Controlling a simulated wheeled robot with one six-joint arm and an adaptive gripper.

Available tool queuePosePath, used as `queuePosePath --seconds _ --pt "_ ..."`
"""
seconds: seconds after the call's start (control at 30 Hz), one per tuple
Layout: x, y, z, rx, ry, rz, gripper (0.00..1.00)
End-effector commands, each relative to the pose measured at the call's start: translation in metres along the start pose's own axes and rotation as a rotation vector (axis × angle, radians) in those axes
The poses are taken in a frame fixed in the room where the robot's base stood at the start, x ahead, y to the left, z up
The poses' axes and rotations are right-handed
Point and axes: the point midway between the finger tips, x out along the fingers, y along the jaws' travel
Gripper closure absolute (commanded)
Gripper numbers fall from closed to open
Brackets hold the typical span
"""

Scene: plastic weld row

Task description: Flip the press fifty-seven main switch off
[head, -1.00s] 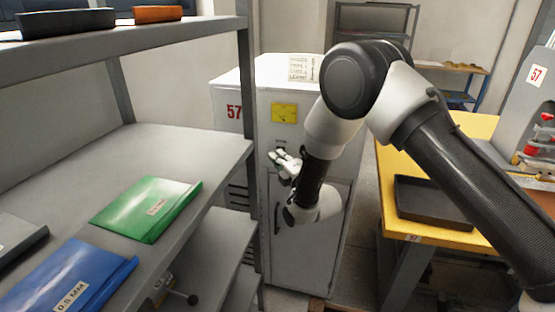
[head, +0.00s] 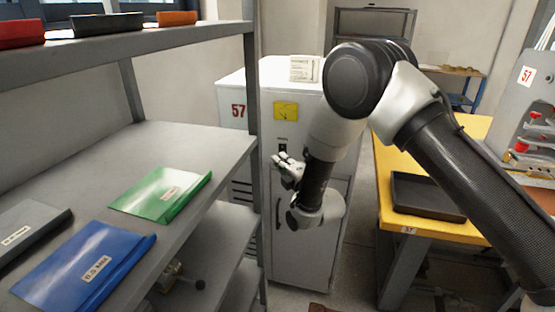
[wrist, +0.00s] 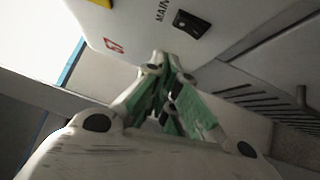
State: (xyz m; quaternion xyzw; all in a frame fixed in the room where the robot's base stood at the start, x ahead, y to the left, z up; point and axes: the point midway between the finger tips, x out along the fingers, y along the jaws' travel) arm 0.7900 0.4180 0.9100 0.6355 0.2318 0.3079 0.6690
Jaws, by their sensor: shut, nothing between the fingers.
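The grey-white press cabinet (head: 312,250) marked with a red 57 (head: 238,111) stands ahead, beyond the shelf. Its small black main switch (head: 283,147) is on the front, below a yellow sign (head: 286,111). In the wrist view the switch (wrist: 188,24) shows near the top, beside the word MAIN; I cannot tell its lever position. My gripper (head: 279,160) is shut and empty, in front of the cabinet and just below the switch in the head view. In the wrist view the fingertips (wrist: 167,72) appear below and left of the switch, apart from it in the picture.
A grey shelf (head: 215,140) at the left holds green (head: 160,195) and blue folders (head: 85,268). Its upright (head: 253,100) stands close left of my gripper. A yellow table (head: 400,160) with a black tray (head: 428,195) is at the right. Floor shows between cabinet and table.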

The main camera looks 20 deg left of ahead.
Motion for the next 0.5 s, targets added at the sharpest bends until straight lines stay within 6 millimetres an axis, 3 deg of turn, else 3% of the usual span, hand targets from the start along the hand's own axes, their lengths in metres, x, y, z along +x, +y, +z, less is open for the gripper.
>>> queuePosePath --seconds 0.5 --pt "-0.069 0.011 0.000 0.001 0.001 -0.001 1.00"
